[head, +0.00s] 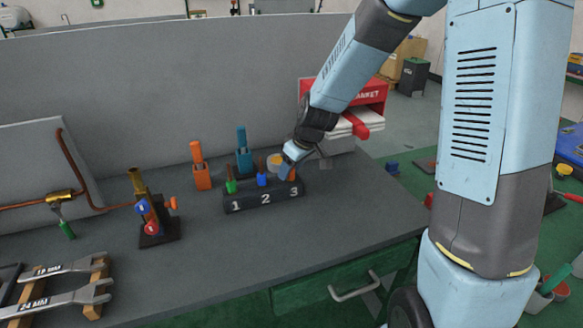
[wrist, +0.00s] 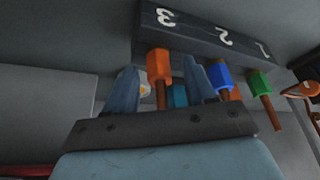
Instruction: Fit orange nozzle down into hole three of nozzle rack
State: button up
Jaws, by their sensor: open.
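The dark nozzle rack (head: 262,199) stands on the bench with white numbers 1, 2 and 3 on its front; it shows upside down in the wrist view (wrist: 200,30). The orange nozzle (wrist: 158,68) stands at hole three, its hex end at the rack and its brown stem pointing away from it. How deep it sits is not clear. In the head view the orange nozzle (head: 293,175) is partly hidden by my gripper (head: 289,165). My gripper is open, and in the wrist view its fingers (wrist: 161,64) appear on either side of the orange nozzle, with gaps visible.
A blue nozzle (head: 262,179) stands at hole two and a green nozzle (head: 231,185) at hole one. Orange (head: 200,168) and teal (head: 243,152) holders stand behind the rack.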

jog(key=v, duration=1.3)
jog(key=shift+r, duration=0.35)
jog(key=shift+s+r, duration=0.1)
jog(key=shift+s, duration=0.05)
jog(key=s+d+r+m+h, duration=0.1)
jog(key=s+d+r+m, duration=0.2)
jog(key=s, duration=0.4)
jog(key=s+d+r+m+t+h, duration=0.1)
jog(key=s+d+r+m, duration=0.2)
jog(key=s+d, duration=0.3)
jog(key=s+d+r+m+t+h, duration=0.1)
jog(key=s+d+r+m, duration=0.2)
jog(key=s+d, duration=0.2)
jog(key=s, duration=0.3)
jog(key=shift+s, duration=0.35)
jog(key=shift+r, duration=0.1)
